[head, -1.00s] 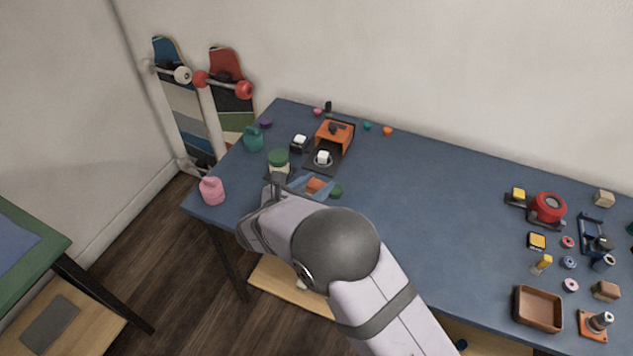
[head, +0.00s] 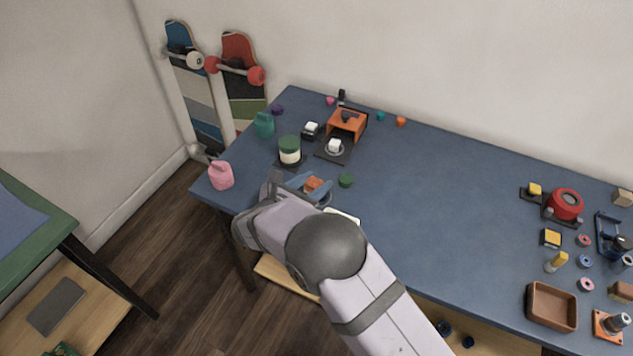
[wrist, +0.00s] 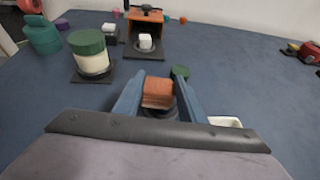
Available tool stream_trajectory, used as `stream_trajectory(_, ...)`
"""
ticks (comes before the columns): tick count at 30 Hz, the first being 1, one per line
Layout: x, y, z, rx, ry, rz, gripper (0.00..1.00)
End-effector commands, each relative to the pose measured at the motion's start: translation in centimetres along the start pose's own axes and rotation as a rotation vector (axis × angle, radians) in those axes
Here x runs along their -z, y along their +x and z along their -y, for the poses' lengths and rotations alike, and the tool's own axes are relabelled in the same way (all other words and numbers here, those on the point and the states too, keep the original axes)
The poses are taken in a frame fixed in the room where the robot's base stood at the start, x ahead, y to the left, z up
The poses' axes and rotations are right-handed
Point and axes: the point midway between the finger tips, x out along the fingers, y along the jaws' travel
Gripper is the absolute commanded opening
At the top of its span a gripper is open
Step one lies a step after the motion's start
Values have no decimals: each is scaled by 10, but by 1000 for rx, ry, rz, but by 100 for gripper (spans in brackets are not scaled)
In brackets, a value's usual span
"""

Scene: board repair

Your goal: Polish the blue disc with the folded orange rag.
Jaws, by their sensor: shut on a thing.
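My gripper (wrist: 158,93) has blue fingers and is shut on the folded orange rag (wrist: 157,92), a small orange-brown block shape. In the head view the rag (head: 313,184) shows between the fingers (head: 309,185), low over the table near its front left edge. A dark round rim (wrist: 165,108) shows just below and beside the rag in the wrist view. The fingers and rag hide most of it, so I cannot tell its colour or whether the rag touches it. I cannot clearly make out the blue disc.
A green disc (head: 346,180) lies right of my gripper, a white dish (head: 342,216) nearer the front edge. A green-lidded jar (head: 289,150) and pink jug (head: 221,175) stand left. An orange box (head: 347,123) is behind. The blue table's (head: 430,200) middle is clear.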

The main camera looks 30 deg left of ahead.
Motion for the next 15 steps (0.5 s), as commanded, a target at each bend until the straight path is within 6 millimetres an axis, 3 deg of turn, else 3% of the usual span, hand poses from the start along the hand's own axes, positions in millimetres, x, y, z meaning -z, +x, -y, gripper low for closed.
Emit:
stream_trajectory(10,-6,15,28,2,-1,-3,16)
stream_trajectory(15,-31,4,26,0,0,-2,16)
